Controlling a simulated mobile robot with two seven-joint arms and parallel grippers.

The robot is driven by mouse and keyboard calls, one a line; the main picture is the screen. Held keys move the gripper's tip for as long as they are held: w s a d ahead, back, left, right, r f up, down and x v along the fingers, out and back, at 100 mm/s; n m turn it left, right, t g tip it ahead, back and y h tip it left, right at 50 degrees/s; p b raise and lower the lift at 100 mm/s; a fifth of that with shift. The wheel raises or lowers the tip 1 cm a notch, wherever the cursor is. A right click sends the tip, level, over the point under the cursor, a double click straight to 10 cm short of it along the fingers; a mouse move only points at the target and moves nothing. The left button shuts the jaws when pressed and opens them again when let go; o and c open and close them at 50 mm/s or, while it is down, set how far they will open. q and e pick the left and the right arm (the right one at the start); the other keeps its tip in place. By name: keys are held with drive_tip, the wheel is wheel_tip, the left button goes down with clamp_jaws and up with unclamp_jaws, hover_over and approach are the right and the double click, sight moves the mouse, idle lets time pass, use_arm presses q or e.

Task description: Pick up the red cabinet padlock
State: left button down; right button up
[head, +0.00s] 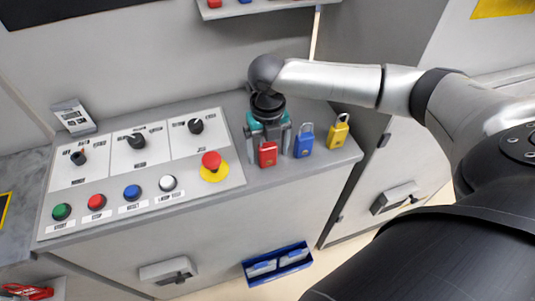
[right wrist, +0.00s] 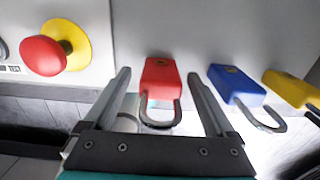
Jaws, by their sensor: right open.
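The red padlock (head: 267,154) is on the grey console top near its front edge, right of the red emergency button. My right gripper (head: 270,138) is over it, pointing down, with a finger on each side. In the right wrist view the red padlock (right wrist: 160,77) lies between the two spread fingers of the gripper (right wrist: 158,75), with gaps on both sides. Its metal shackle (right wrist: 160,118) points toward the gripper's palm. My left gripper is not in view.
A blue padlock (head: 304,144) stands close right of the right finger, and a yellow padlock (head: 338,133) further right. The emergency button (head: 211,161) is close on the left, on a panel (head: 108,178) with knobs and buttons. A blue bin (head: 278,264) is below.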

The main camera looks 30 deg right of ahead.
drive_tip(key=shift+f, duration=0.55)
clamp_jaws()
idle(0.4)
